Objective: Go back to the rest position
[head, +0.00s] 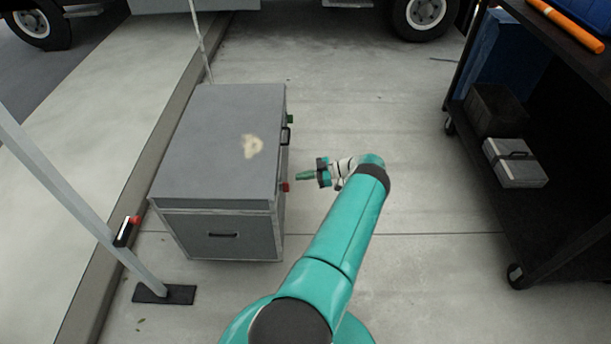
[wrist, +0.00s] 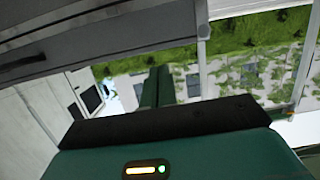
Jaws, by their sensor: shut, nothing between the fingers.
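My gripper (head: 304,176) is at the end of my teal arm, in the middle of the head view. It is just right of a grey case (head: 225,140), with its fingertips pointing left toward the case's side. A small gap shows between them. In the wrist view the gripper's fingers (wrist: 155,88) stand side by side and closed, with nothing between them. The dark green gripper body fills the lower part of that view.
A dark cart (head: 475,190) with shelves stands at the right, holding a small grey case (head: 515,163) and blue items. A metal post (head: 75,205) stands at the left on a black foot. A truck is at the back. Concrete floor between case and cart is clear.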

